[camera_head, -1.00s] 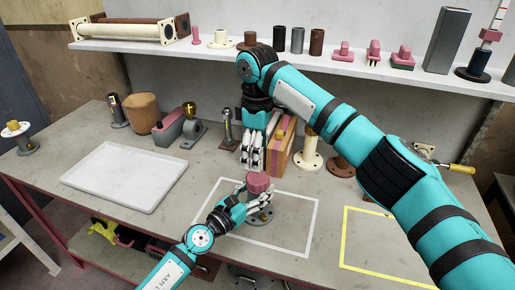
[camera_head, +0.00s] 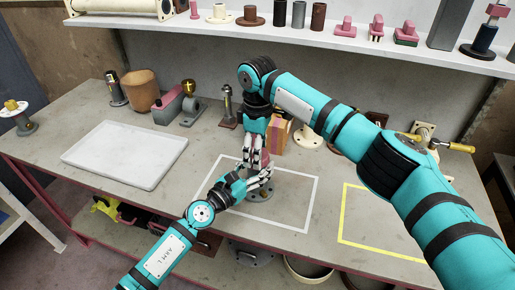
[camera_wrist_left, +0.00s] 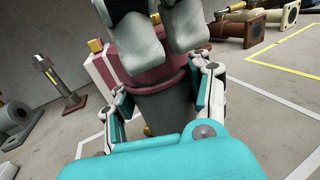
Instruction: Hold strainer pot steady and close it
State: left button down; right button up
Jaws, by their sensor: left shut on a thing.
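The strainer pot stands upright inside the white-outlined square; its grey base (camera_head: 261,194) shows in the head view and its grey body (camera_wrist_left: 163,108) in the left wrist view. A pink lid (camera_wrist_left: 158,82) with a rim sits at the top of the pot, mostly hidden in the head view. My left gripper (camera_head: 256,180) is shut around the pot's body from the front, a finger on each side in the left wrist view (camera_wrist_left: 162,98). My right gripper (camera_head: 255,164) points down from above, its grey fingertips at the lid; whether they grip it is unclear.
A pink and tan box (camera_head: 277,135) stands just behind the pot. An empty white tray (camera_head: 125,154) lies to the left. A yellow-outlined area (camera_head: 343,220) on the right looks clear. A shelf (camera_head: 330,48) with several parts runs along the back.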

jog(key=c, duration=0.9)
jog(key=o, duration=1.3)
jog(key=shift+r, duration=0.15)
notch_tip(320, 180, up, 12)
pick_arm(q)
jog(key=shift+c, duration=2.4)
grip_release()
jog(key=shift+a, duration=0.1)
jog(key=v, duration=1.2)
